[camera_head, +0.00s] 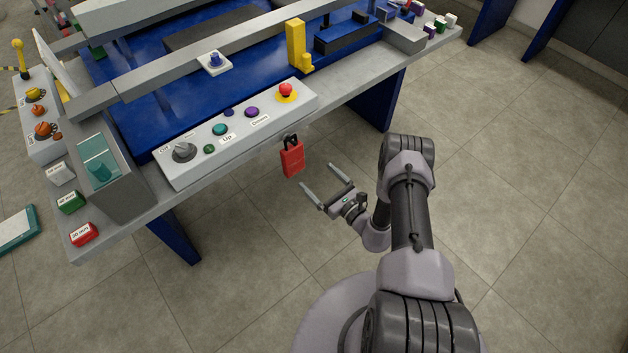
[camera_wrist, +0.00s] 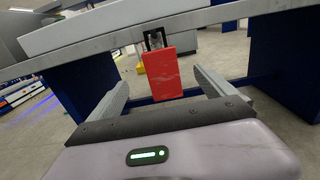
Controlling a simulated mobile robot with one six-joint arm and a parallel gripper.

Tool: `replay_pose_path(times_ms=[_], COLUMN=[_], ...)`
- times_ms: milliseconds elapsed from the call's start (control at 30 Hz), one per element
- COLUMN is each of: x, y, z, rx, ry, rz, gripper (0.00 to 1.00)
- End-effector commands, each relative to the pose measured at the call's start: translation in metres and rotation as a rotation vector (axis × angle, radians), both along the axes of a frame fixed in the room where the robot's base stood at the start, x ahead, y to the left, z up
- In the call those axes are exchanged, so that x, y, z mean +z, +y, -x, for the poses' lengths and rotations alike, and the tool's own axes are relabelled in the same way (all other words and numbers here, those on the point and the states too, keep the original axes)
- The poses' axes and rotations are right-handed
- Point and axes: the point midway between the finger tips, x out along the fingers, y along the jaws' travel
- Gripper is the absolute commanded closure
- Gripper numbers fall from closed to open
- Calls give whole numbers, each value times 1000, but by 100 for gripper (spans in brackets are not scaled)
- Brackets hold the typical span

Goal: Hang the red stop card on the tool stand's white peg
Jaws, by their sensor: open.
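The red stop card (camera_head: 291,158) hangs by a black loop at the front edge of the control bench, below the grey button panel. It also shows in the wrist view (camera_wrist: 165,75), close ahead, upright, its loop at the bench edge. What holds the loop is not clear. My gripper (camera_head: 318,176) is open, its two fingers pointing toward the card from the front right. In the wrist view, my gripper's fingers (camera_wrist: 161,82) lie left and right of the card, apart from it. I cannot make out a tool stand with a white peg in either view.
The button panel (camera_head: 232,130) has a red emergency button (camera_head: 286,90) and a grey knob. The bench edge overhangs the card, with blue legs (camera_head: 380,101) below. A yellow upright block (camera_head: 296,45) stands behind the panel. Open floor (camera_head: 540,180) lies to the right.

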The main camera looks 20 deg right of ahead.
Motion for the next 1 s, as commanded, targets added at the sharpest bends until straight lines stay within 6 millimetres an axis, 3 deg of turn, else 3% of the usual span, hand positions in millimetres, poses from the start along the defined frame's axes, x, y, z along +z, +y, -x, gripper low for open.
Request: replay_pose_path(times_ms=[67, 167, 233, 300, 367, 400, 467, 533, 633, 733, 833, 1000], x=[5, 49, 110, 178, 231, 262, 303, 339, 372, 390, 403, 419], y=[0, 18, 49, 89, 121, 140, 163, 179, 178, 156, 128, 98], z=[-2, -19, -30, -24, -5, 14, 50, 99, 167, 220, 251, 270], rx=[12, 132, 308, 524, 706, 823, 989, 1156, 1318, 1376, 1335, 1213], ry=[-6, -45, -93, -136, -165, -183, -203, -222, -245, -269, -294, -325], rz=[3, 29, 81, 168, 271, 355, 504, 713, 1068, 1455, 1798, 2130], gripper=[6, 6, 6, 6, 6, 6, 6, 6, 6, 6, 6, 6])
